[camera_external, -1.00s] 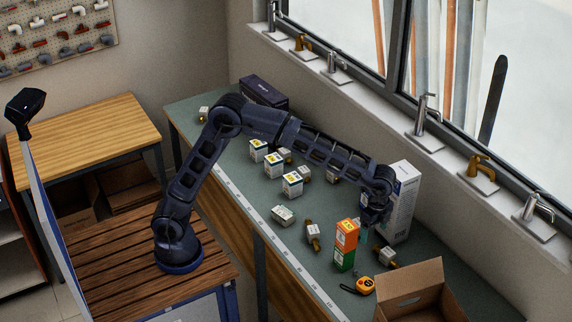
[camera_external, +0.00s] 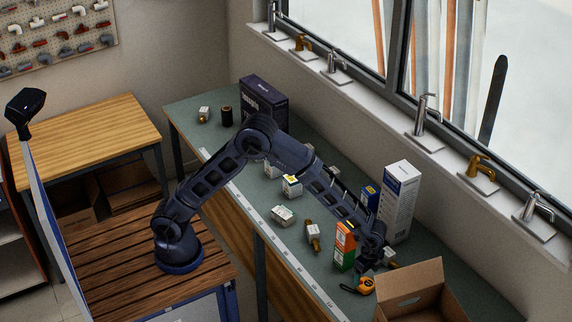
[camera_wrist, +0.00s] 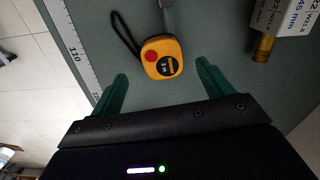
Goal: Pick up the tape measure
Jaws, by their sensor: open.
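The tape measure (camera_external: 366,285) is orange-yellow with a black strap. It lies on the green bench top near the front edge, left of the open cardboard box. In the wrist view the tape measure (camera_wrist: 161,57) shows a red button and a dark round label, with its strap to the upper left. My gripper (camera_wrist: 162,84) is open, with its two green fingers on either side of and just short of the tape measure. In the external view my gripper (camera_external: 368,266) is just behind the tape measure, partly hidden by the arm. Nothing is between the fingers.
An orange and green box stack (camera_external: 345,246) stands close to the left of my gripper. An open cardboard box (camera_external: 411,290) is to the right. A tall white box (camera_external: 401,203) stands behind. A white-and-brass fitting (camera_wrist: 272,35) lies right of the tape measure. The ruler edge (camera_wrist: 75,55) marks the bench front.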

